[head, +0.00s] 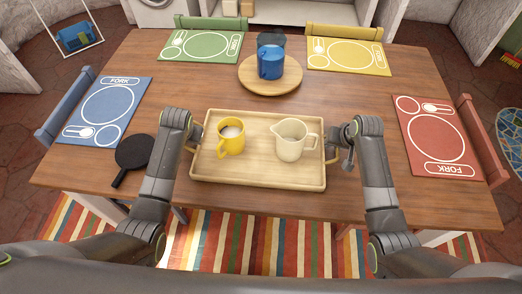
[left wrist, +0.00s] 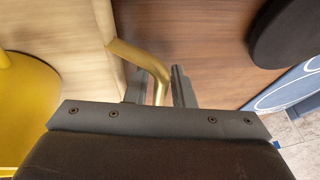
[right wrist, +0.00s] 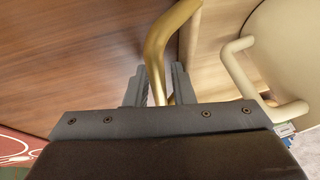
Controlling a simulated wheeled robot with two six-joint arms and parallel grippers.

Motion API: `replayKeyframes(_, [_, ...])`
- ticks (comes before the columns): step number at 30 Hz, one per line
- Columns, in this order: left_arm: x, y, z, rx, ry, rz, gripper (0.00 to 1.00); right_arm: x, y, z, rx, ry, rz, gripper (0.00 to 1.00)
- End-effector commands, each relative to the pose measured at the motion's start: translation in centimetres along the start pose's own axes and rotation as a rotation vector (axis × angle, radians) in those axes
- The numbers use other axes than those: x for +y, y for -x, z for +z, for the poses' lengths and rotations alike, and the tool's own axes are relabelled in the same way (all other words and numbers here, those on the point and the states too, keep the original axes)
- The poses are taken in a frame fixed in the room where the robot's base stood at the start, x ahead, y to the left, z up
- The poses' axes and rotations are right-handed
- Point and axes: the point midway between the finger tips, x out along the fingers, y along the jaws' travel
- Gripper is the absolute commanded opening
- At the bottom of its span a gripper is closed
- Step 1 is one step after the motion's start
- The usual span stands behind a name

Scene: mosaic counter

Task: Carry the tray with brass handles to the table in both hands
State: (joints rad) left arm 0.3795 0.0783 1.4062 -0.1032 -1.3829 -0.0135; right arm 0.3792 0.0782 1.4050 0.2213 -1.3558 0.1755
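The tray (head: 257,174) is light wood with a raised rim and a brass handle at each end. It is level, over the middle of the wooden table's near half; whether it touches the tabletop is hard to tell. A yellow mug (head: 231,138) with pale contents and a cream pitcher (head: 290,141) stand upright on it. My left gripper (head: 191,135) is shut on the left brass handle (left wrist: 153,66), which runs between its fingers in the left wrist view. My right gripper (head: 345,143) is shut on the right brass handle (right wrist: 157,50).
The table (head: 365,105) holds a round board (head: 258,85) with a blue mug (head: 270,62) and a dark cup (head: 273,41) behind the tray. A black pan (head: 134,152) lies left of my left gripper. Green, yellow, blue and red placemats line the edges.

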Motion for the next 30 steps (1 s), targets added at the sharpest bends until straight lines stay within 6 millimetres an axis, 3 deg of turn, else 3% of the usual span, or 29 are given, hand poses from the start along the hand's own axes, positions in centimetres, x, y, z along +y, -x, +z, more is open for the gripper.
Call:
replayKeyframes(2, [0.0, 0.1, 0.0, 0.0, 0.0, 0.0, 0.32, 0.0, 0.1, -0.1, 0.001, 0.0, 0.0, 0.32])
replayKeyframes(14, [0.0, 0.5, -0.1, 0.002, 0.0, 0.0, 0.32, -0.1, 0.1, -0.1, 0.002, 0.0, -0.002, 0.32])
replayKeyframes(30, [0.1, 6.9, -0.1, 0.003, 0.0, 0.0, 0.32, -0.2, 0.1, -0.1, 0.003, 0.0, -0.004, 0.32])
